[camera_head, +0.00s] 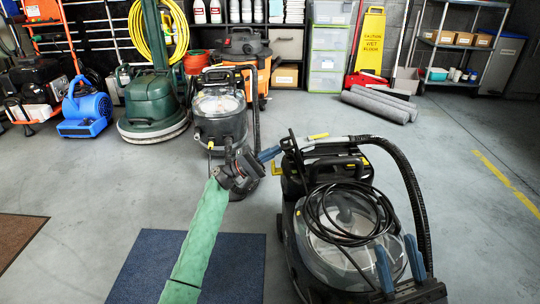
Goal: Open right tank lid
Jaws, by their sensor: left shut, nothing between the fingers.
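The near extractor machine (285,225) stands at the right, black with a clear domed tank lid (330,255) that looks closed. A coiled black cable (318,222) lies across the lid and hides part of it. My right gripper (394,243) reaches up from the bottom over the lid's right side. Its two blue fingers are apart with nothing seen between them; whether they touch the lid is unclear. My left gripper (270,154), on the green-sleeved arm, points right beside the machine's upper left. Its blue fingers are together and empty.
A similar machine with a clear lid (218,104) stands behind my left gripper. A green floor machine (152,105) and blue blower (87,108) stand further left. Grey rolls (375,105) lie behind. A blue mat (140,270) and the left floor are clear.

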